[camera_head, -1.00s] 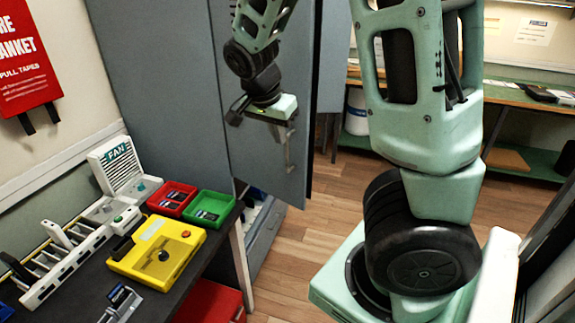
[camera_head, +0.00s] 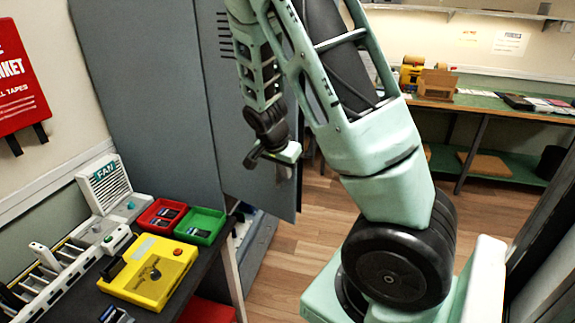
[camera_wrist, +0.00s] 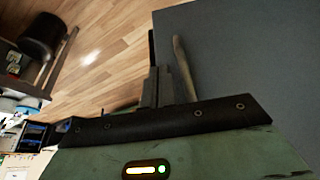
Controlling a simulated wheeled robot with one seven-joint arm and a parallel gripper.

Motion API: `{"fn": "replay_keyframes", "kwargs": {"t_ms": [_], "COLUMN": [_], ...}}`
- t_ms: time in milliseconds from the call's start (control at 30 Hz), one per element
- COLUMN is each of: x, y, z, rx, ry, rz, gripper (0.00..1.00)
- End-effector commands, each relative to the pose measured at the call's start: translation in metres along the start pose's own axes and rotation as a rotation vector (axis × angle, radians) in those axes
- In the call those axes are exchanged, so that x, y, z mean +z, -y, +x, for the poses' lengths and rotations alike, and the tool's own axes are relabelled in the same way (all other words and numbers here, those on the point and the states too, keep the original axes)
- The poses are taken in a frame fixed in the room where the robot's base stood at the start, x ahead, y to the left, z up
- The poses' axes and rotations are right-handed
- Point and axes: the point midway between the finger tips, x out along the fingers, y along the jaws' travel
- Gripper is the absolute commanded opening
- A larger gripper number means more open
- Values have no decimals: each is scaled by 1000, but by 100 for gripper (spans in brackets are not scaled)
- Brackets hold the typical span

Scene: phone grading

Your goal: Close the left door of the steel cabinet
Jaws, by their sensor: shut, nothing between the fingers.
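The left door (camera_head: 250,125) of the grey steel cabinet (camera_head: 140,110) stands open, with the cabinet's lower inside (camera_head: 258,240) showing below and behind it. My gripper (camera_head: 280,172) is at the door's face, close to its free edge. In the wrist view the door panel (camera_wrist: 255,60) fills the right side. My gripper (camera_wrist: 157,88) is shut and empty there, beside a thin tan bar (camera_wrist: 184,68) that looks like the door handle. I cannot tell whether the fingers touch the door or the bar.
A dark bench at left holds a yellow device (camera_head: 150,270), a red tray (camera_head: 162,215), a green tray (camera_head: 200,225) and a fan unit (camera_head: 105,185). Wooden floor (camera_head: 325,215) is clear right of the door. A green-topped bench (camera_head: 480,105) stands at the back.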

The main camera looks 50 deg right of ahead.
Motion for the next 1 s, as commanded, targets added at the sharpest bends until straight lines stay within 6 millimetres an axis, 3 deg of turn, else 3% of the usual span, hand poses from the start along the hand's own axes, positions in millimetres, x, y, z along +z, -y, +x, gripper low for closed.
{"fn": "replay_keyframes", "kwargs": {"t_ms": [200,733,1000], "x": [-11,-15,-42], "y": [0,0,-3], "z": [4,6,18], "rx": [1,-4,-37], "ry": [0,0,0], "rz": [-1,-11,-86], "gripper": [0,0,0]}}
